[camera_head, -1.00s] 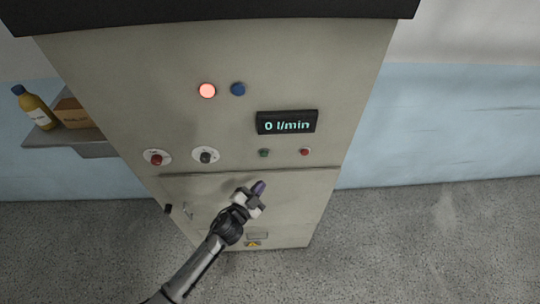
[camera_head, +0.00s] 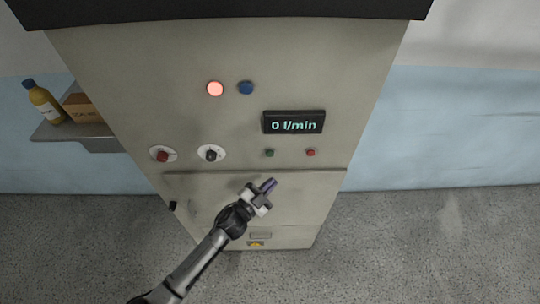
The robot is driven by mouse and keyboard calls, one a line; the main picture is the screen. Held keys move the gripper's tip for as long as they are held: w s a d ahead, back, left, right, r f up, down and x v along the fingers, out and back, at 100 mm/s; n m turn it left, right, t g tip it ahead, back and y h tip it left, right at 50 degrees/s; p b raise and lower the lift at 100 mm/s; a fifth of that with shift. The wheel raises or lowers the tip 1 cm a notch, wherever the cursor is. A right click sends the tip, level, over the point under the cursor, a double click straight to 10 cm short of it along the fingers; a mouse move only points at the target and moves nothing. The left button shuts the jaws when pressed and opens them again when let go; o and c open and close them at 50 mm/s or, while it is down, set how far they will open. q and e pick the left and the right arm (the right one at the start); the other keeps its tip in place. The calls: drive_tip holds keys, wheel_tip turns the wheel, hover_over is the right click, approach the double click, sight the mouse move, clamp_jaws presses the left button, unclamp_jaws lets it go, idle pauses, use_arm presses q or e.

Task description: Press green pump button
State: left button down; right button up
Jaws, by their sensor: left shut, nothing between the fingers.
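The small green pump button (camera_head: 269,153) is on the front of the grey control cabinet (camera_head: 330,60), below the display (camera_head: 293,122), which reads "0 l/min". A small red button (camera_head: 311,152) is to its right. My left gripper (camera_head: 269,185) is shut and empty, its purple fingertips just below the green button in the picture. It covers neither button, and I see no contact with the green button. My right gripper is not in view.
A lit red lamp (camera_head: 215,88) and a blue one (camera_head: 246,87) are above. A red knob (camera_head: 162,155) and a black knob (camera_head: 211,153) are to the left. A shelf (camera_head: 70,131) holds a yellow bottle (camera_head: 44,102) and a box (camera_head: 83,108).

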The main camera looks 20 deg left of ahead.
sight(270, 154)
use_arm(q)
drive_tip(key=w+a+b, duration=0.2)
drive_tip(key=w+a, duration=0.1)
drive_tip(key=w, duration=0.4)
drive_tip(key=shift+b, duration=0.3)
idle(0.6)
idle(0.7)
drive_tip(key=shift+w, duration=0.1)
idle(0.6)
drive_tip(key=shift+w+a, duration=0.15)
drive_tip(key=shift+w, duration=0.15)
drive_tip(key=shift+w, duration=0.1)
idle(0.4)
